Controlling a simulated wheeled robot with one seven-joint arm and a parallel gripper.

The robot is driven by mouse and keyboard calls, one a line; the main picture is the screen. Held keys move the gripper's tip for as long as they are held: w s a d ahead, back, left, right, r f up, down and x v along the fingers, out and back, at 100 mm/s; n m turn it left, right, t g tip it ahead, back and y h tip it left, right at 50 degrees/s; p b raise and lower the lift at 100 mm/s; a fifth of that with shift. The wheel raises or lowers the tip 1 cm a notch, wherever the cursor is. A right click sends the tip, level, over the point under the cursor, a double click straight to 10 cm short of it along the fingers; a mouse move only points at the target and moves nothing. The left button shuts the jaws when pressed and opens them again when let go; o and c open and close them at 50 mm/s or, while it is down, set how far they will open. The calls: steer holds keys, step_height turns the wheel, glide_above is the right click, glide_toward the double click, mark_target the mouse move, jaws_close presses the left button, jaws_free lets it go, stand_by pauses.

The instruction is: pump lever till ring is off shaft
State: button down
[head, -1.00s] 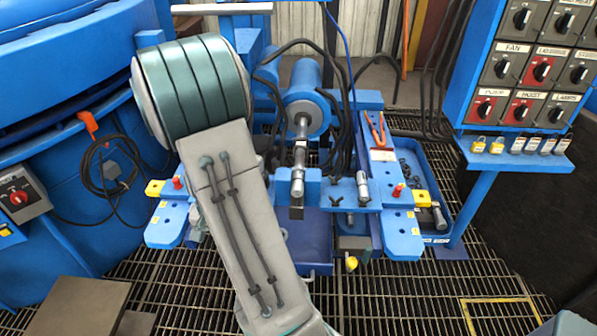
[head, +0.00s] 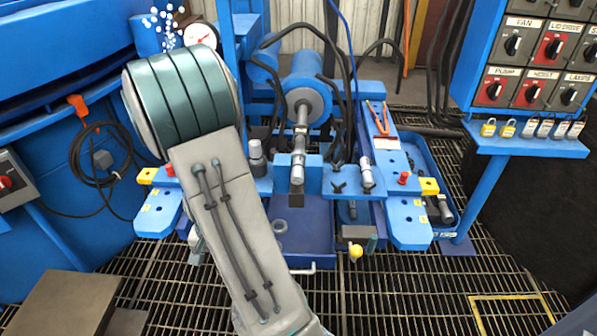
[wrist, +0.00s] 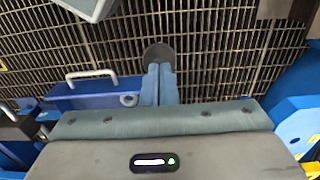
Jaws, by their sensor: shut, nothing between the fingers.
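The steel shaft (head: 302,130) runs forward from the blue press cylinder (head: 303,82) into the front blue crossbar (head: 323,182). I cannot pick out a ring on it for certain. My gripper is hidden behind my arm in the head view. In the wrist view my gripper (wrist: 160,72) is shut and empty, its blue fingers together over the floor grating. A dark round thing (wrist: 158,53) shows at the fingertips; I cannot tell what it is. I cannot make out the pump lever.
The tray's white handle (head: 300,269) sticks out in front. A yellow knob (head: 356,251) is right of it. A switch panel (head: 530,60) with padlocks stands at right. A gauge (head: 202,36) is at back left. The grating (head: 400,290) in front is open.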

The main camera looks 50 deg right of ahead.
step_height(320, 180, up, 11)
steer(key=w+d+p, duration=0.1)
steer(key=d+p, duration=0.1)
steer(key=p, duration=0.7)
steer(key=shift+w, duration=0.35)
steer(key=f+b, duration=0.3)
steer(key=s+a+f+b, duration=0.1)
steer(key=f+b, duration=0.1)
steer(key=f, duration=0.2)
steer(key=a+f+b, duration=0.1)
steer(key=f+b, duration=0.2)
steer(key=shift+s+f+b, duration=0.3)
steer(key=shift+s+f, duration=0.05)
steer(key=shift+f, duration=0.05)
step_height(320, 180, up, 11)
steer(key=w+d+p, duration=0.1)
steer(key=d+p, duration=0.1)
steer(key=p, duration=0.7)
steer(key=shift+w, duration=0.35)
steer(key=shift+f, duration=0.1)
